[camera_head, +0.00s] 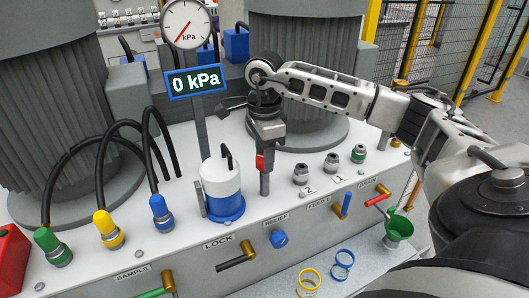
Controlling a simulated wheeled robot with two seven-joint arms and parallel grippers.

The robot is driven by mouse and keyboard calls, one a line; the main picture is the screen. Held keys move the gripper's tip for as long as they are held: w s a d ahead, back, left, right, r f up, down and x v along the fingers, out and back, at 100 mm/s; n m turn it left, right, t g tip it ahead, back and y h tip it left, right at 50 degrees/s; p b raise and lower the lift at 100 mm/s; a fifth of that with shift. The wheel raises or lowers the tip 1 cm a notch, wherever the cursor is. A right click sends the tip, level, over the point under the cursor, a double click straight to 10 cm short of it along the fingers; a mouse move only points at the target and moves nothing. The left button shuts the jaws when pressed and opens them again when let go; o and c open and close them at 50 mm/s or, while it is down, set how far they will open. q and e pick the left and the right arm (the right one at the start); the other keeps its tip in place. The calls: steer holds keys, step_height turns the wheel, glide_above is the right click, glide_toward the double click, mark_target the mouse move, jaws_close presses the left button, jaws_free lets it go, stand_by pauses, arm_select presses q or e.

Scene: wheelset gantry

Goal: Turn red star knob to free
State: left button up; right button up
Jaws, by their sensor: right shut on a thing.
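My right arm comes in from the right, and its right gripper (266,150) points down at the middle of the grey bench. A small red piece (260,163), which looks like the red star knob, shows between the fingertips. The gripper is shut on it. The fingers hide most of the knob, so its shape and turn position cannot be told. A short grey post (265,184) stands directly below it. My left gripper is not in view.
A white and blue canister (222,188) stands close left of the gripper. The gauge post with its 0 kPa display (195,81) rises behind it. Grey fittings (300,174) are to the right. Hoses with coloured plugs (108,228) and a red box (12,258) are at left.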

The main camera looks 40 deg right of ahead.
steer(key=m, duration=0.3)
steer(key=shift+m, duration=0.4)
arm_select(q)
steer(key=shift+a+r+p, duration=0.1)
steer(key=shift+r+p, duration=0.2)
steer(key=shift+p, duration=0.1)
arm_select(e)
steer(key=shift+m, duration=2)
steer(key=o, duration=1)
steer(key=shift+r, duration=0.1)
arm_select(q)
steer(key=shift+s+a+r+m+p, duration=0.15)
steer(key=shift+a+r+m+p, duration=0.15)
steer(key=shift+p, duration=0.9)
arm_select(e)
step_height(320, 180, up, 16)
steer(key=shift+f, duration=0.1)
